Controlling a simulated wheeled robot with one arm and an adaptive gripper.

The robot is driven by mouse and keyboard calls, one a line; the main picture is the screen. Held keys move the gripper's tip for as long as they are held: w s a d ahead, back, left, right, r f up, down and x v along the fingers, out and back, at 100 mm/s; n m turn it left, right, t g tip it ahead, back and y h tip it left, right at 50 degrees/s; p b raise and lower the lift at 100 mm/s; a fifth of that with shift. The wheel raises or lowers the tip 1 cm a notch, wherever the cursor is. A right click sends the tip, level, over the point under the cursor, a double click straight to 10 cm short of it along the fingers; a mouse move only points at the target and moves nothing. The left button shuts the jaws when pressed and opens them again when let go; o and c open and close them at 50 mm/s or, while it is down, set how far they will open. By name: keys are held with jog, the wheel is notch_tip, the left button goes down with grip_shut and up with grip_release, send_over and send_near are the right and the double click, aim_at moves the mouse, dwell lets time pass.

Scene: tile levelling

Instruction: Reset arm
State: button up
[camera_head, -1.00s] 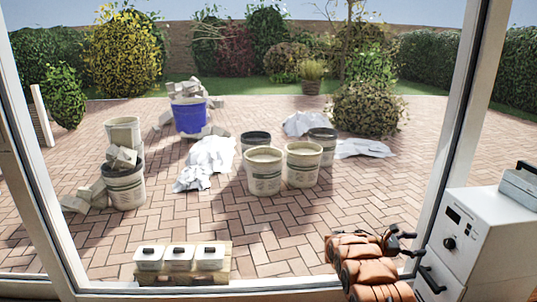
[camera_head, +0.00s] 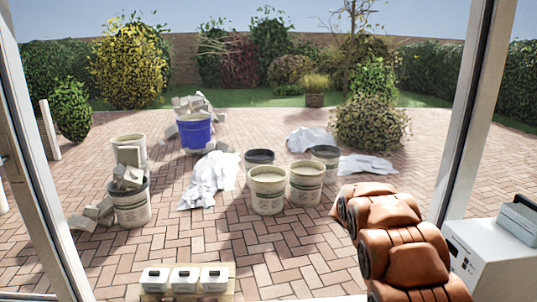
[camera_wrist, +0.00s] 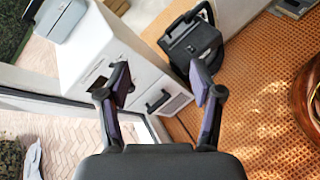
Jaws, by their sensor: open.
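My arm (camera_head: 405,240) shows at the lower right of the head view as orange-brown links, rising in front of the window opening. The head view does not show my gripper. In the wrist view my gripper (camera_wrist: 161,85) is open, its two dark fingers spread apart with nothing between them. Beyond the fingers are a white cabinet (camera_wrist: 95,50) and a black case (camera_wrist: 193,45) on an orange-brown patterned floor (camera_wrist: 260,95).
The white cabinet (camera_head: 490,260) stands right of my arm, with a grey box (camera_head: 518,218) on top. White-framed glazing borders the patio. Three small lidded containers (camera_head: 185,279) sit on a wooden board near the sill. Several buckets (camera_head: 268,190) and rubble stand outside on brick paving.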

jog(key=s+a+r+m+y+p, duration=0.2)
jog(key=s+a+r+y+p, duration=0.2)
jog(key=s+a, duration=0.6)
jog(key=s+a+r+m+t+y+p, duration=0.1)
jog(key=s+a+r+m+y+p, duration=0.2)
jog(key=s+a+r+p, duration=0.4)
jog(key=s+a+r+m+t+y+p, duration=0.1)
jog(key=s+a+r+m+y+p, duration=0.2)
jog(key=s+a, duration=1.2)
notch_tip(320, 180, up, 4)
jog(key=shift+s+r+y+p, duration=0.25)
jog(key=shift+s+y+p, duration=0.75)
jog(key=shift+s+p, duration=0.2)
